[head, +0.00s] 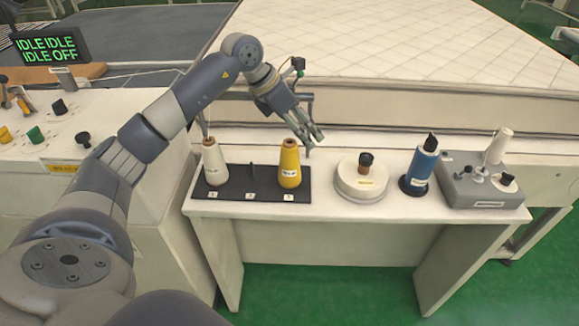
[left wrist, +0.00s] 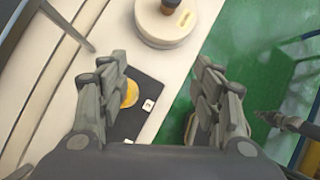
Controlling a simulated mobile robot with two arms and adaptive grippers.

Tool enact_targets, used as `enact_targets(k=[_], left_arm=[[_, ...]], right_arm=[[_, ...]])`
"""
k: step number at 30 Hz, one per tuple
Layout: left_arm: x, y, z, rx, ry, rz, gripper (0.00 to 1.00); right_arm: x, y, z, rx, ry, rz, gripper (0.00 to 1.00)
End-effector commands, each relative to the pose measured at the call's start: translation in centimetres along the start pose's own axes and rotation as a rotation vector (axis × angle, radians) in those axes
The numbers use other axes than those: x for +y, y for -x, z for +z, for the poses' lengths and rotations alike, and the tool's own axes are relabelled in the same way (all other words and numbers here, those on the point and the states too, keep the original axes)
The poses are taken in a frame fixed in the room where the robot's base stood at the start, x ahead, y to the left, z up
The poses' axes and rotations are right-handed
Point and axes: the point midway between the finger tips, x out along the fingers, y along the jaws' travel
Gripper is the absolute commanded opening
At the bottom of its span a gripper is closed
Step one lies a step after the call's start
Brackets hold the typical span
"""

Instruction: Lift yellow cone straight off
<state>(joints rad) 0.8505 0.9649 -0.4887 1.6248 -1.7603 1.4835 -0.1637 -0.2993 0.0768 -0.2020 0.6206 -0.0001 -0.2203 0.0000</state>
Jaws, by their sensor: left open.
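The yellow cone (head: 289,165) stands upright at the right end of a black rack (head: 235,188) on the white table, a white label on its front. My left gripper (head: 312,138) is open and empty, above and just to the right of the cone's top, apart from it in the head view. In the left wrist view, the open fingers (left wrist: 166,95) are wide apart. The yellow cone (left wrist: 130,94) shows from above beside the left-hand finger, which partly hides it. A dark jointed part at that view's right edge looks like my right gripper (left wrist: 268,117), too small to read.
A white cone (head: 214,163) stands at the rack's left end; the rack's middle is free. To the right are a round white base (head: 350,188) with a brown knob, a blue spool (head: 421,165) and a grey control box (head: 485,192). The quilted mattress (head: 400,45) lies behind.

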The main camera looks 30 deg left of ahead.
Motion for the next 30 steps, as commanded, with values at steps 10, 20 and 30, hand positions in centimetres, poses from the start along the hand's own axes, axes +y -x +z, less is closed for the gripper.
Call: enact_targets(k=[10, 20, 30], left_arm=[[4.8, 2.4, -3.7, 0.169, 0.031, 0.134, 0.60], [5.4, -1.6, -4.3, 0.164, 0.030, 0.135, 0.60], [6.1, -5.5, -5.2, 0.164, 0.031, 0.130, 0.60]], right_arm=[[0.5, 0.5, 0.1, -0.002, -0.001, 0.006, 0.00], [0.5, 1.4, 0.1, -0.003, -0.001, 0.006, 0.00], [0.5, 3.8, -0.1, -0.003, -0.001, 0.005, 0.00]])
